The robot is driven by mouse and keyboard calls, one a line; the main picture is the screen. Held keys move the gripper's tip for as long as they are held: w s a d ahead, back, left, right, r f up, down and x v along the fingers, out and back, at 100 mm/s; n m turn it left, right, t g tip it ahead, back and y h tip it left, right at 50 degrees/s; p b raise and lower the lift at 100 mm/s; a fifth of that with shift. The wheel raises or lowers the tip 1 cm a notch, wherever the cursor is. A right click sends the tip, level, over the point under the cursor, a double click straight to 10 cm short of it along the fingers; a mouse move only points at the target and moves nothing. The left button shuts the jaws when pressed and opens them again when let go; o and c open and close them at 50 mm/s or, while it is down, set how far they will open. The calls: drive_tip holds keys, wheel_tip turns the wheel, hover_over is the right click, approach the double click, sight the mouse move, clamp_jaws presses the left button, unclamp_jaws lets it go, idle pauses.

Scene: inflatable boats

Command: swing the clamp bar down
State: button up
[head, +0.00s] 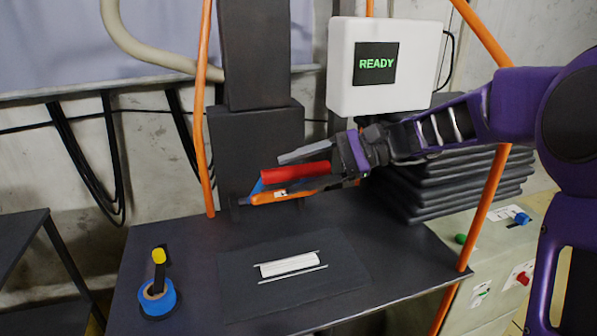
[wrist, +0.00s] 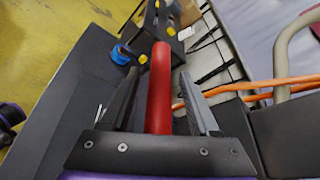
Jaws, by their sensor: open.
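The clamp bar shows as a red round bar (head: 296,171) in front of the dark press column, above the table. An orange length with a small white label (head: 281,193) and a blue piece (head: 257,187) lie close under it; how they join is unclear. My gripper (head: 287,176) comes in from the right, open, with the red bar between its fingers. In the wrist view the red bar (wrist: 160,85) runs lengthwise between both fingers of my gripper (wrist: 160,75), with gaps at both sides. On the table, a white ribbed piece (head: 287,266) lies flat between two thin rods.
A dark mat (head: 345,270) lies on the table. Orange posts (head: 484,220) rise at the table's sides. A white box reading READY (head: 385,95) hangs behind my arm; dark stacked sheets (head: 480,185) lie at right.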

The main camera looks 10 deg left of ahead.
clamp_jaws()
idle(1.4)
